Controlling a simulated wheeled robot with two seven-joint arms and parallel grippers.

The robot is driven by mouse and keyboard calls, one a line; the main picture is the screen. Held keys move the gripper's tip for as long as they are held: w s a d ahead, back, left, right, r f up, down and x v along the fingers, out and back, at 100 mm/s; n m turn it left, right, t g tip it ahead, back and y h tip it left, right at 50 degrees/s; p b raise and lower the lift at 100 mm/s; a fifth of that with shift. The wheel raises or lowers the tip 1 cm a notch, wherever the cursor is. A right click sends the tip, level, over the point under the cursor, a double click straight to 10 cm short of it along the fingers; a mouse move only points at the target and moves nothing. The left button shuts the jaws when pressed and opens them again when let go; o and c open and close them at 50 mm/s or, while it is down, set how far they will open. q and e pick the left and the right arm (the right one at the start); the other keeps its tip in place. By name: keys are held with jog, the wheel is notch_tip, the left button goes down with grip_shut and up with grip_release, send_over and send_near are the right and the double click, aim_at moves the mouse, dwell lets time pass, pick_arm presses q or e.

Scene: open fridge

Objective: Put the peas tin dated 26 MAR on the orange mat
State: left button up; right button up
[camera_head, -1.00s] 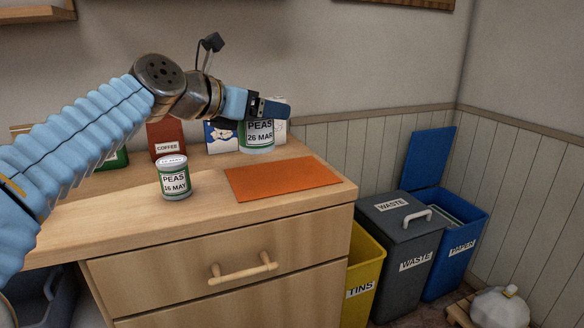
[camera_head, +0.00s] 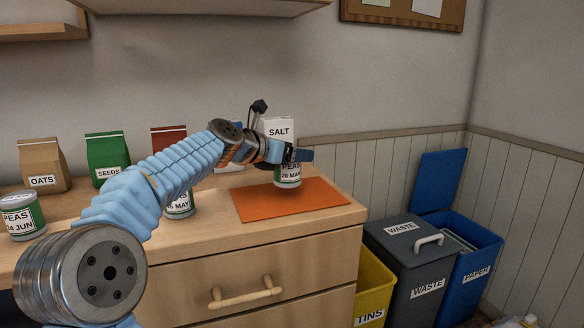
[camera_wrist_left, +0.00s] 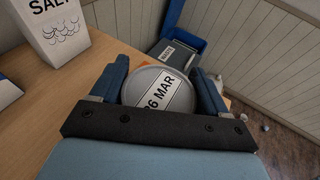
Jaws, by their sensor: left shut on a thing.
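The peas tin dated 26 MAR (camera_head: 287,177) is in my left gripper (camera_head: 296,155), over the back part of the orange mat (camera_head: 290,204). I cannot tell whether its base touches the mat. In the left wrist view the tin's lid (camera_wrist_left: 158,92), with part of its date label, sits between the two blue fingers of my left gripper (camera_wrist_left: 163,88). The gripper is shut on the tin. A second peas tin (camera_head: 181,204), dated 16 MAY, stands partly hidden behind my left arm. A third peas tin (camera_head: 22,216), dated 24 JUN, stands at the far left. My right gripper is not in view.
A salt box (camera_head: 279,130) stands behind my left gripper. Oats (camera_head: 42,166), seeds (camera_head: 107,160) and a red bag (camera_head: 168,140) line the counter's back. Yellow, grey (camera_head: 404,262) and blue bins stand right of the counter (camera_head: 215,232). The mat's front part is clear.

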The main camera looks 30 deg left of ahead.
aim_at(291, 164)
pick_arm(q)
jog(key=shift+f+b, duration=0.55)
jog(key=shift+f, duration=0.95)
jog(key=shift+f, duration=0.15)
jog(key=o, duration=1.4)
jog(key=shift+s+a, duration=0.1)
jog(key=shift+s, duration=0.05)
jog(key=v, duration=1.1)
jog(key=shift+s+r, duration=0.3)
